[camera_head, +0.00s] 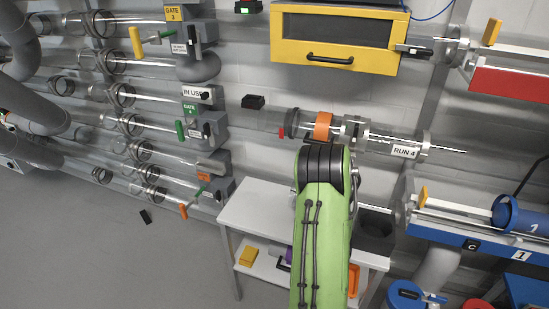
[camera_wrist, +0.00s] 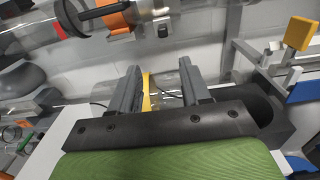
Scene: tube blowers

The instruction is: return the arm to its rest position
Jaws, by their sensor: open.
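My green arm (camera_head: 322,235) rises from the bottom of the head view in front of a white table (camera_head: 262,200). Its black joint (camera_head: 325,165) is at the top, just below the clear tube marked RUN 4. My gripper is hidden behind the arm in the head view. In the wrist view my gripper (camera_wrist: 158,80) shows two grey fingers standing well apart. It is open, and nothing is seen held between the fingers. A yellow part shows in the background between them.
The RUN 4 tube (camera_head: 385,142) with an orange ring (camera_head: 322,126) runs close above my arm. A yellow box (camera_head: 338,38) hangs higher. A dark holder (camera_head: 374,228) stands right of my arm. Clear tubes line the left wall. Grey floor (camera_head: 90,240) is mostly free at the left.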

